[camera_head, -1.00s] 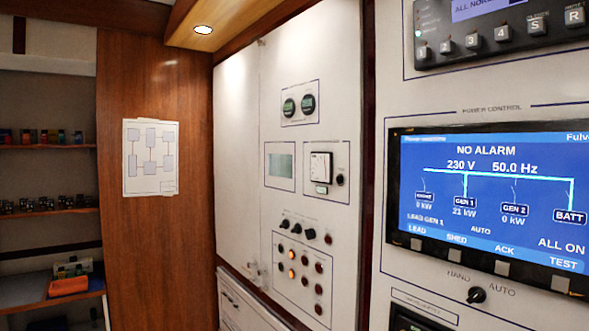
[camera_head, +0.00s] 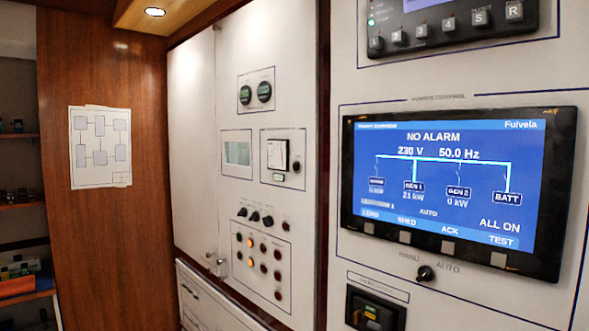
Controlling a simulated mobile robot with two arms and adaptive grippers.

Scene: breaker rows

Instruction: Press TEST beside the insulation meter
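A square meter with a white face (camera_head: 277,154) sits in a framed box on the white panel door, left of centre. A small round black button or knob (camera_head: 296,166) is just to its right. Their labels are too small to read, so I cannot confirm that this is the insulation meter. A separate TEST label shows at the lower right of the blue power control screen (camera_head: 450,180), with a grey square key (camera_head: 498,260) below it. Neither of my grippers is in view.
Two round gauges (camera_head: 255,94) and a greenish display (camera_head: 237,153) sit near the meter. Below are black knobs (camera_head: 254,216) and several lamps (camera_head: 264,256). A HAND/AUTO knob (camera_head: 425,273) is under the screen. A wooden wall (camera_head: 110,250) with a paper diagram (camera_head: 100,147) stands left.

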